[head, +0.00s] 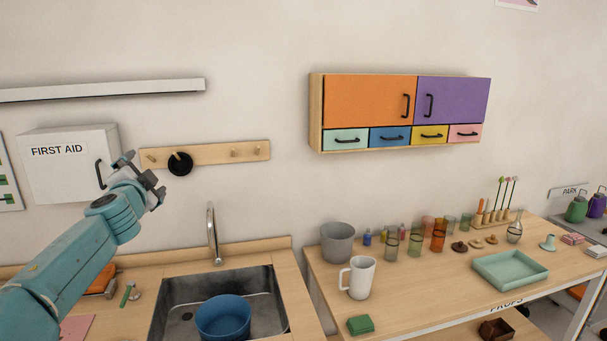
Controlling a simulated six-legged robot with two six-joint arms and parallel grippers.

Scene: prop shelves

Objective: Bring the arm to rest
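My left arm, teal, reaches up from the lower left in the head view. Its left gripper (146,174) is raised in front of the wall, between the first aid cabinet (68,170) and the wooden peg rail (215,153). Its dark fingers stand apart and I see nothing held between them. In the picture it overlaps the right edge of the cabinet, near the black handle; whether it touches cannot be told. My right gripper is not in view.
Below are a sink (172,300) with a blue bowl (223,318) and a tap (212,232). A black round object (180,163) hangs on the rail. To the right, a props table (420,285) holds a white mug (360,277), cups and a green tray (510,280).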

